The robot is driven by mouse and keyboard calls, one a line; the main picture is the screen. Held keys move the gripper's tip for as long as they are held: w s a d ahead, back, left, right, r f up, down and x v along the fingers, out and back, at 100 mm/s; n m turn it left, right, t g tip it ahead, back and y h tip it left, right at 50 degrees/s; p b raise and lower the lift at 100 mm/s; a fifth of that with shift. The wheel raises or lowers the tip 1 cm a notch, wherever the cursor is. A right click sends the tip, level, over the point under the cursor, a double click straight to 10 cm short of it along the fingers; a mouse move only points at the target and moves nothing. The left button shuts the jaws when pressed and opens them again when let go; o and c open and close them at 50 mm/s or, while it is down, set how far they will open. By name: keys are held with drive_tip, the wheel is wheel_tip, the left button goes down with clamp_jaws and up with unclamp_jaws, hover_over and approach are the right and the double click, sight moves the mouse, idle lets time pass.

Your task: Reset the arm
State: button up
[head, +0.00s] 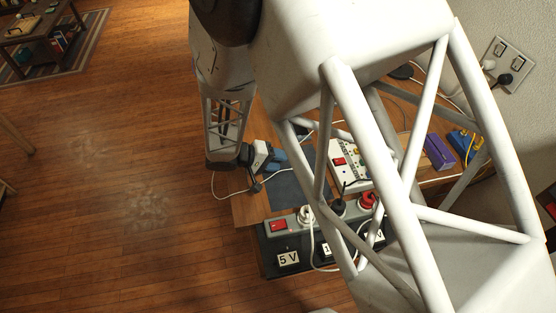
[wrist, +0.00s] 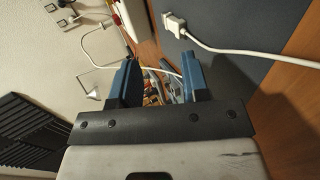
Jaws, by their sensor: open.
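My gripper (head: 279,157) is low over the left part of the workbench (head: 246,208) in the head view, above a dark blue-grey mat (head: 289,188). In the wrist view its two blue fingers (wrist: 160,72) stand well apart, with nothing held between them. My own arm covers much of the head view and hides parts of the bench.
A grey power strip with a red switch (head: 278,225) and plugs lies at the bench front, by a "5 V" label (head: 288,259). A white panel (head: 338,178), a purple box (head: 439,152) and a wall outlet (head: 508,62) are right. A white plug (wrist: 174,25) lies on the mat.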

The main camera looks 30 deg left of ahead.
idle(0.7)
drive_tip(key=shift+w+d+r, duration=0.25)
drive_tip(key=shift+d+r, duration=0.1)
drive_tip(key=w+d+r+m+g+y, duration=0.1)
drive_tip(key=w+d+r+m+g, duration=0.2)
drive_tip(key=d+r, duration=0.9)
drive_tip(key=w+d+r+m+g+y, duration=0.15)
drive_tip(key=d+r+g, duration=0.25)
drive_tip(key=d+r, duration=0.75)
drive_tip(key=s+d+r+m+y, duration=0.2)
drive_tip(key=s+d, duration=0.6)
drive_tip(key=d, duration=0.4)
drive_tip(key=s+d+r+m+t+y, duration=0.1)
drive_tip(key=s+d+r+y, duration=0.3)
drive_tip(key=s+d, duration=0.5)
drive_tip(key=d+r+m, duration=0.1)
drive_tip(key=d+r, duration=0.1)
drive_tip(key=d, duration=0.2)
drive_tip(key=shift+s+d+r+m, duration=0.2)
drive_tip(key=shift+s+r+m, duration=0.1)
drive_tip(key=shift+r+m, duration=0.1)
